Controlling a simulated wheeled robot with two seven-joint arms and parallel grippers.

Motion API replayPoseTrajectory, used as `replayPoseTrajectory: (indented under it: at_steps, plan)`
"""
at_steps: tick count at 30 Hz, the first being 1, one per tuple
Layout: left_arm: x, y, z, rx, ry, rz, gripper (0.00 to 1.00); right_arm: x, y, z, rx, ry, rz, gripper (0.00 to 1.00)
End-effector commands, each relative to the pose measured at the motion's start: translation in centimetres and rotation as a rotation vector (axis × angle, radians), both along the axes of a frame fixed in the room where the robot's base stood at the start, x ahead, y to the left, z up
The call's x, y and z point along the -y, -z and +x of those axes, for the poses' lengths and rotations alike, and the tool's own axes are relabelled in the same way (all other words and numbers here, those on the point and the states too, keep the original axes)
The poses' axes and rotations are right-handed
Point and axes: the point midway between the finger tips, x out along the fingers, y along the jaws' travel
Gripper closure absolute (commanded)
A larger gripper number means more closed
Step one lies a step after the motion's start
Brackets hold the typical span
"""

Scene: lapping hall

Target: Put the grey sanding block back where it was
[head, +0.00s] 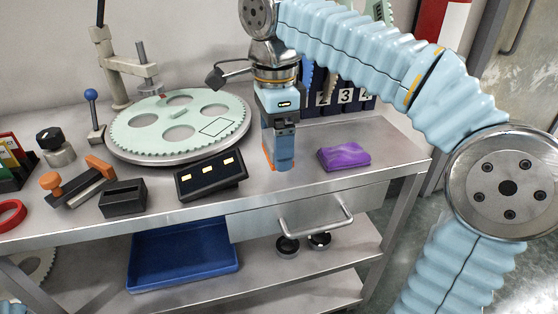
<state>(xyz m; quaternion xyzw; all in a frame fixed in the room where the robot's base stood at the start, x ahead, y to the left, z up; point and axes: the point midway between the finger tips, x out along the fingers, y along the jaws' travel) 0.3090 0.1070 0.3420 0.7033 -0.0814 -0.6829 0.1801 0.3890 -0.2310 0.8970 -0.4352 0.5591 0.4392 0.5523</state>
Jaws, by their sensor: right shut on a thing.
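My right gripper (281,164) points down over the bench top, between the black panel with yellow lights and the purple block. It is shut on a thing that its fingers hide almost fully. I take this to be the grey sanding block, which I do not see plainly anywhere else. I cannot tell whether it touches the bench. My left gripper is not in view.
A purple block (344,155) lies right of the gripper. The black panel (211,177), a black open box (123,197) and an orange-handled tool (77,186) stand along the front. Numbered slots (343,97) stand behind. Bare bench (392,141) shows at the right.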

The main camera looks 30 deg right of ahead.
Motion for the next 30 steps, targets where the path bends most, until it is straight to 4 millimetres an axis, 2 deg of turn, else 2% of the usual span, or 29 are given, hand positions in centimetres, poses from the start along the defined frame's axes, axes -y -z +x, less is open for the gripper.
replayPoseTrajectory:
  at_steps: [5, 9, 14, 26, 27, 30]
  plan:
    - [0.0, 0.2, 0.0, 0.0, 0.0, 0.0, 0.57, 0.7, 1.3, 0.8, 0.0, 0.001, 0.0, 0.49]
    - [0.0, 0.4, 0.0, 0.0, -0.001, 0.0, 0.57, 1.8, 3.3, 2.0, -0.003, 0.003, -0.001, 0.49]
    - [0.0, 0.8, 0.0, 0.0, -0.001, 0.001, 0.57, 1.6, 5.6, 1.8, -0.001, 0.0, -0.001, 0.49]
    - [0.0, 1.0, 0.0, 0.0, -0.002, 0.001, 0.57, 1.6, 6.2, 1.8, 0.0, 0.0, 0.0, 0.49]
    - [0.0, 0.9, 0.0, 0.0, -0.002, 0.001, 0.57, 1.6, 6.2, 1.8, 0.0, 0.0, 0.0, 0.13]
    - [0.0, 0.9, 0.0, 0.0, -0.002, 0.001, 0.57, 1.6, 6.2, 1.8, 0.0, 0.0, 0.0, 0.0]
